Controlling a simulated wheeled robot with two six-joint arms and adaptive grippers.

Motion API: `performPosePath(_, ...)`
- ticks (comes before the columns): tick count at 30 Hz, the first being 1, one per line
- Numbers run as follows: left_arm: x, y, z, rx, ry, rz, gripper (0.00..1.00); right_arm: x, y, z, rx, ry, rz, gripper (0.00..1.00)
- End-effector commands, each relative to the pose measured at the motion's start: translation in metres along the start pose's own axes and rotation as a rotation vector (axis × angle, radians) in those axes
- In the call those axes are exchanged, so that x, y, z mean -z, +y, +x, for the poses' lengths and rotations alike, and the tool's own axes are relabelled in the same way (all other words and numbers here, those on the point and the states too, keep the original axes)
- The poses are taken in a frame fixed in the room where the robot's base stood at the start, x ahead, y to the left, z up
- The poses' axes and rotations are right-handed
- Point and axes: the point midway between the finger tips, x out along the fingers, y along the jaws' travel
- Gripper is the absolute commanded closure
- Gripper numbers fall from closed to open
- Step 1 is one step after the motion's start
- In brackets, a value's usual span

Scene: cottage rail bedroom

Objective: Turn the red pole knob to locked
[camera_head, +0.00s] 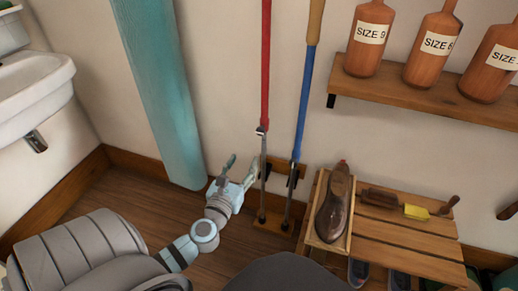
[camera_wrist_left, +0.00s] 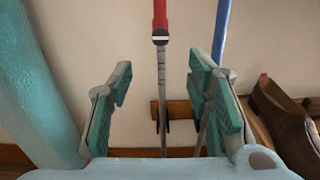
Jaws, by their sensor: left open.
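The red pole (camera_head: 265,60) stands upright against the wall, red above and grey metal below. Its knob (camera_head: 262,130) is a small dark and silver collar where the red part ends; it also shows in the left wrist view (camera_wrist_left: 160,37). The knob's setting is too small to read. My left gripper (camera_head: 243,168) is open and empty, low down beside the pole's grey lower shaft. In the left wrist view the shaft (camera_wrist_left: 162,95) appears between the two fingers, with the knob above the fingertips. I cannot tell whether a finger touches the shaft. My right gripper is not in view.
A blue pole (camera_head: 304,95) stands close to the right, in the same wooden holder (camera_head: 268,224). A slatted bench (camera_head: 400,235) bears a brown shoe (camera_head: 333,205). A shelf (camera_head: 425,92) with bottle-shaped forms is above. A white basin (camera_head: 35,90) is far left.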

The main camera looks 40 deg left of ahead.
Motion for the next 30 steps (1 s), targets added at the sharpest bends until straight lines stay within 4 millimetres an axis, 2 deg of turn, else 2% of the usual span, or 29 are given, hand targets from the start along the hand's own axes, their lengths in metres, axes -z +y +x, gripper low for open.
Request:
performPosePath(5,-0.007,0.0,0.028,-0.003,-0.006,-0.032,0.55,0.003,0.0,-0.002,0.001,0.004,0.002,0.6)
performPosePath(12,-0.005,0.0,0.098,-0.002,-0.005,-0.029,0.55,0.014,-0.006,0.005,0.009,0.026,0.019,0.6)
performPosePath(16,-0.004,0.0,0.125,-0.002,-0.004,-0.027,0.55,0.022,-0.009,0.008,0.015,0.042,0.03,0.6)
performPosePath(21,-0.005,0.0,0.141,0.0,-0.002,-0.026,0.55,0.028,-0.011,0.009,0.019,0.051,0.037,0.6)
performPosePath(28,-0.005,0.0,0.143,0.0,-0.001,-0.025,0.55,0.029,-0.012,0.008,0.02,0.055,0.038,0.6)
performPosePath(29,-0.005,0.0,0.143,0.0,-0.001,-0.025,0.56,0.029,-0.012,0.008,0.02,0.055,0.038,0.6)
performPosePath(30,-0.005,0.0,0.143,0.0,-0.001,-0.025,0.63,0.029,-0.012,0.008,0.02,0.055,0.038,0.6)
